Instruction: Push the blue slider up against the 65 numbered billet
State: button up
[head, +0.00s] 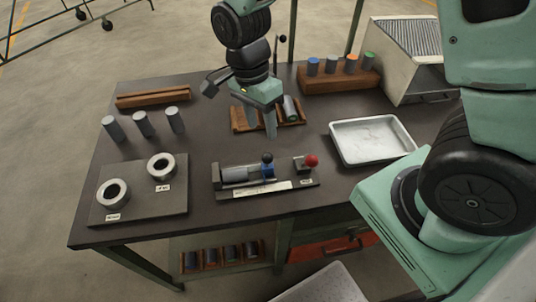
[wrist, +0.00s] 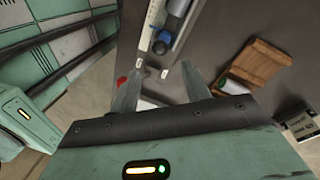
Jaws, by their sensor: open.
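The measuring fixture (head: 225,188) lies near the table's front edge with a grey billet (head: 238,173) lying in it. The blue slider (head: 268,172), topped by a black ball knob, stands at the billet's right end; I cannot tell whether they touch. No number is readable on the billet. In the wrist view the blue slider (wrist: 161,40) and the grey billet (wrist: 178,8) show beyond my fingers. My gripper (head: 271,132) is above the table behind the fixture, fingers pointing down. In the wrist view my gripper (wrist: 160,88) is open and empty, apart from the slider.
A red-knobbed lever (head: 311,160) stands right of the slider. A wooden cradle (head: 243,119) with a green-ended billet (head: 290,107) is behind, close to my gripper. A white tray (head: 338,150) lies right. A plate with two rings (head: 130,215) and several standing billets (head: 142,124) are left.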

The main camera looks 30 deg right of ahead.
aim_at(267, 154)
jog(key=f, duration=0.3)
jog(key=s+f, duration=0.1)
jog(key=f, duration=0.3)
jog(key=s+f+p, duration=0.1)
jog(key=f, duration=0.2)
jog(key=shift+d+f, duration=0.3)
jog(key=shift+f, duration=0.1)
grip_shut()
jog(key=shift+w+a, duration=0.25)
jog(key=shift+a, duration=0.75)
jog(key=shift+w+a, duration=0.2)
jog(key=shift+a, duration=0.75)
grip_release()
jog(key=shift+a, duration=0.1)
jog(key=shift+w, duration=0.1)
jog(key=shift+r, duration=0.15)
